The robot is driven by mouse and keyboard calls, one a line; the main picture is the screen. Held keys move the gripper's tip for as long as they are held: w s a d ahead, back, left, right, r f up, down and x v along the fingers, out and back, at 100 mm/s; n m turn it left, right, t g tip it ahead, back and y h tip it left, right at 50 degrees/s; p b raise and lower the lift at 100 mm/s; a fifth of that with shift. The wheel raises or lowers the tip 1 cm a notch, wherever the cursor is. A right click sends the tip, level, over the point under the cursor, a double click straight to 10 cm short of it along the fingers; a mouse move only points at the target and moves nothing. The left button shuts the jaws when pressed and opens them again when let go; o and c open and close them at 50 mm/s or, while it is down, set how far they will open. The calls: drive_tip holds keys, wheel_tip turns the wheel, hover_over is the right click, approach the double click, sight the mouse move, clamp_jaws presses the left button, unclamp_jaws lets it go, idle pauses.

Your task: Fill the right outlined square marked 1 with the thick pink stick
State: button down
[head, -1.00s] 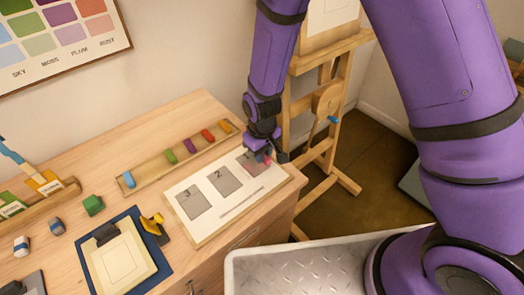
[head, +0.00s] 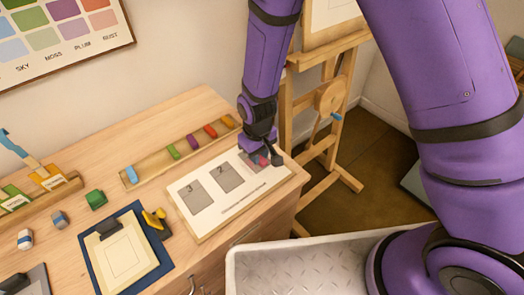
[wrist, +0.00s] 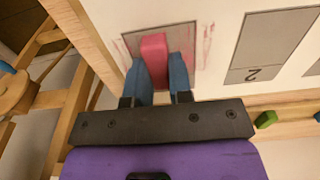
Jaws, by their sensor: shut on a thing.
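My gripper (wrist: 158,82) is shut on the thick pink stick (wrist: 154,50), which stands out between the two blue-grey fingers in the wrist view. The stick's tip is over the right outlined square (wrist: 186,33) and seems to touch it. That grey square has pink strokes around its edges and some outside its outline. In the head view my gripper (head: 264,158) covers most of this square, and a bit of the pink stick (head: 260,160) shows. The square's number is hidden. The white board (head: 211,214) also bears squares marked 2 (head: 226,177) and 3.
A wooden tray (head: 145,176) with several coloured sticks lies behind the board. A clipboard (head: 156,259), a yellow-and-black tool (head: 155,222), a green block (head: 96,199) and two small erasers lie to the left. A wooden easel (head: 329,150) stands close on the right.

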sight(249, 167)
drive_tip(key=shift+s+a, duration=0.2)
drive_tip(key=shift+a, duration=0.1)
drive_tip(key=shift+s+a+f, duration=0.1)
drive_tip(key=shift+s+a, duration=0.65)
drive_tip(key=shift+a, duration=0.3)
drive_tip(key=shift+w+d, duration=0.1)
drive_tip(key=shift+d, duration=0.05)
drive_tip(key=shift+w+d+f, duration=0.1)
drive_tip(key=shift+w+d, duration=0.65)
drive_tip(key=shift+d, duration=0.35)
drive_tip(key=shift+w+d, duration=0.75)
drive_tip(key=shift+d, duration=0.35)
drive_tip(key=shift+s+a, duration=0.1)
drive_tip(key=shift+s+a+f, duration=0.2)
drive_tip(key=shift+s+a, duration=0.7)
drive_tip(key=shift+a, duration=0.2)
drive_tip(key=shift+s+a+r, duration=0.1)
drive_tip(key=shift+s+a, duration=0.3)
drive_tip(key=shift+a, duration=0.25)
drive_tip(key=shift+s+a, duration=0.4)
drive_tip(key=shift+a, duration=0.2)
